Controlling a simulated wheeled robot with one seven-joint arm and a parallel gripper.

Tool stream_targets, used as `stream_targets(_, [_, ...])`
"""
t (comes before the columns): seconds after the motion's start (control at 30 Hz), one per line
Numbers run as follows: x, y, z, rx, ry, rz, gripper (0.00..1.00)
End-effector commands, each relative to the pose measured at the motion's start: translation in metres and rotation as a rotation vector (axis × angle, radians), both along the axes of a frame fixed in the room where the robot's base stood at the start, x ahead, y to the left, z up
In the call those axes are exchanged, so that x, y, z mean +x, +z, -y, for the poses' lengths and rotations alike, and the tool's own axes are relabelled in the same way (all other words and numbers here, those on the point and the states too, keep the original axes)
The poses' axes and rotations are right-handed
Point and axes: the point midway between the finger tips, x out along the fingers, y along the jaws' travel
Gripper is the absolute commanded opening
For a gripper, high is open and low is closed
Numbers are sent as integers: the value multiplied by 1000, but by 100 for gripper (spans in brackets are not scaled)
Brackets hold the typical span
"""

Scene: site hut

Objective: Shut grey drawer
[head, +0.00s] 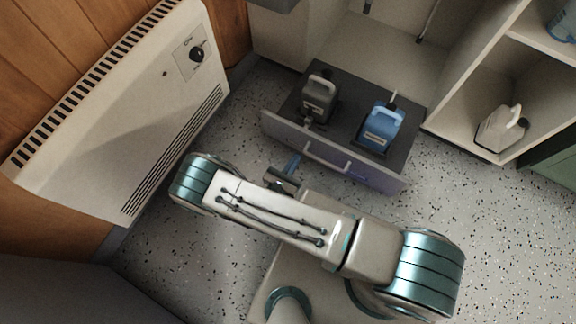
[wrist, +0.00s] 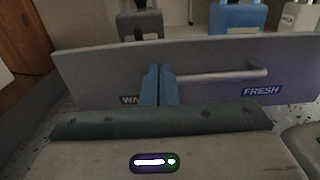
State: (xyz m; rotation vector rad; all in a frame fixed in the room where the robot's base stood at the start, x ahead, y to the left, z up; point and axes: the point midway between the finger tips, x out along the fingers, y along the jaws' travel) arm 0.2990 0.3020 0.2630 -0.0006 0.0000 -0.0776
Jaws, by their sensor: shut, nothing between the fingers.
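The grey drawer (head: 278,128) stands pulled out from the cabinet at the upper middle of the head view. Its front panel (wrist: 95,72) fills the middle of the wrist view, with a pale bar handle (wrist: 222,75) and a label reading "FRESH". A dark grey jug (head: 317,103) and a blue jug (head: 379,130) stand inside the drawer. My gripper (head: 293,161) is shut and empty, just in front of the drawer front. In the wrist view its blue fingers (wrist: 158,84) are together near the handle's left end; I cannot tell whether they touch the panel.
A white wall heater (head: 130,110) stands to the left of the drawer. A white jug (head: 500,128) sits in an open shelf compartment at the right. Speckled floor (head: 470,200) is clear to the right of the drawer.

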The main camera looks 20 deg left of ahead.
Motion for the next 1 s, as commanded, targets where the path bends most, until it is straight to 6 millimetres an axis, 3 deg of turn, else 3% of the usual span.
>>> stream_targets(0.2, [44, -3, 4, 2, -3, 2, 0])
stream_targets(0.4, [66, -1, 5, 2, -3, 1, 0])
stream_targets(1.0, [73, 1, 6, 2, -1, 1, 0])
